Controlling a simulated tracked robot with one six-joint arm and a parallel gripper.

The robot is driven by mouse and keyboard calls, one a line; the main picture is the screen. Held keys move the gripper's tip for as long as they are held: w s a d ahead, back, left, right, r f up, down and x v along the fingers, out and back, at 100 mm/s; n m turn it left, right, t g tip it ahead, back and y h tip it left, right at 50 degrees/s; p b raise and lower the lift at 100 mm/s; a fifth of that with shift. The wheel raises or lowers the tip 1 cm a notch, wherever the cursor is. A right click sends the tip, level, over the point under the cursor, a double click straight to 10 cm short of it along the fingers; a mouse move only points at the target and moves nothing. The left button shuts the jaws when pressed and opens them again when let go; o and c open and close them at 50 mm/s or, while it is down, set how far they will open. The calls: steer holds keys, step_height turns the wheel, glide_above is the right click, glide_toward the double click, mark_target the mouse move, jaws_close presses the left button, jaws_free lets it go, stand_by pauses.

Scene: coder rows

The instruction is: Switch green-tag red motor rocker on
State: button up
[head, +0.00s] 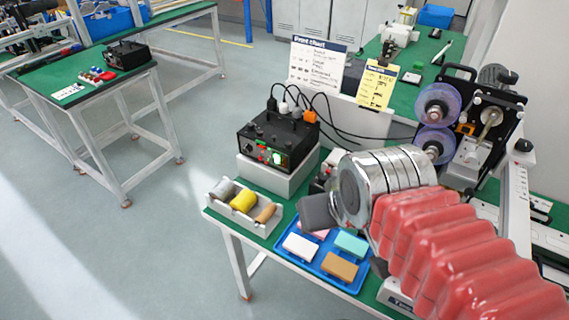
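A black control box (278,138) stands on a light grey block on the near green-topped table. Its sloped front carries a lit green part (277,158) and small red and white parts; I cannot make out which is the green-tag red motor rocker, or its position. Cables run from its back toward the right. My arm, with red bellows and a chrome wrist, comes in from the lower right. My gripper (318,213) shows as a dark grey end, right of and nearer than the box, apparently apart from it. Its fingertips cannot be made out, so whether it is open is unclear.
A white tray of rolls (222,202) and a blue tray of coloured blocks (297,253) lie in front. A machine with purple reels (433,104) stands right. A white chart (318,62) and a yellow card (378,86) stand behind. Another black box (127,54) is on the left table.

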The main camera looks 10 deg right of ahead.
jaws_close()
stand_by(1.1)
